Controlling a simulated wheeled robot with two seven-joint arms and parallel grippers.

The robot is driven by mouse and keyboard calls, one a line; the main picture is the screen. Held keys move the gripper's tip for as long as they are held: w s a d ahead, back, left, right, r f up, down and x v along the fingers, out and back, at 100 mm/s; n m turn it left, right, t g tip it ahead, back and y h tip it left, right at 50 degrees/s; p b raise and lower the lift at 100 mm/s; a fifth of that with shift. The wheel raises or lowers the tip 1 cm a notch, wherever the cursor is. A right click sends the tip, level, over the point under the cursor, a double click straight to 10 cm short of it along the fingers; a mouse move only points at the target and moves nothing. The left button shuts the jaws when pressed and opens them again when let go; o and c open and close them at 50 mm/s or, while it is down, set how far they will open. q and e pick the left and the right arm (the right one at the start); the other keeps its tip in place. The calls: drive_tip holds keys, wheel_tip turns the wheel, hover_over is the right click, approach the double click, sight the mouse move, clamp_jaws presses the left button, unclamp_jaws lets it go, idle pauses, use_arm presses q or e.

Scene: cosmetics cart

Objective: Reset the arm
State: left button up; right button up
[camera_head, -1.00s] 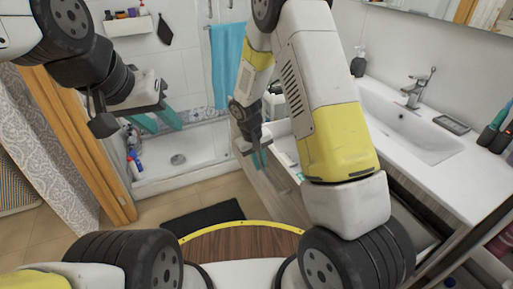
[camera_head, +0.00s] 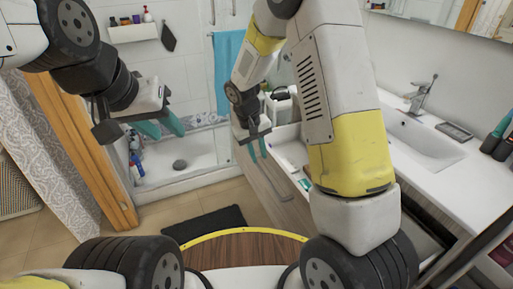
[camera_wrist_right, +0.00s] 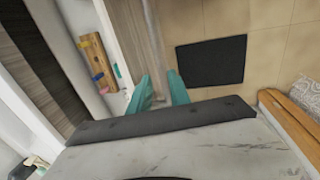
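My left gripper (camera_head: 161,126) hangs in the air at the left of the head view, in front of the shower area. Its teal fingers are apart with nothing visible between them. My right gripper (camera_head: 258,149) points down near the middle of the head view, beside the open drawer (camera_head: 284,160) under the sink. In the right wrist view its two teal fingers (camera_wrist_right: 159,90) are apart and empty, with the floor beyond. My right arm hides part of the drawer and counter.
The sink counter (camera_head: 450,180) runs along the right. A dark mat (camera_head: 205,222) lies on the tiled floor, and also shows in the right wrist view (camera_wrist_right: 211,60). A wooden door frame (camera_head: 95,155) stands at left. A blue towel (camera_head: 228,75) hangs at the back.

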drive_tip(key=shift+r, duration=0.15)
drive_tip(key=s+d+r+m+t+y, duration=0.1)
drive_tip(key=s+d+r, duration=0.25)
drive_tip(key=r, duration=0.55)
drive_tip(key=s+d+r+m+t+y, duration=0.1)
drive_tip(key=s+d+r+y, duration=0.1)
drive_tip(key=s+r, duration=0.45)
drive_tip(key=s+d+r+m+t+y, duration=0.1)
drive_tip(key=s+d+r+t, duration=0.2)
drive_tip(key=s+r, duration=0.6)
drive_tip(key=shift+s+r, duration=0.25)
drive_tip(key=shift+s, duration=1.35)
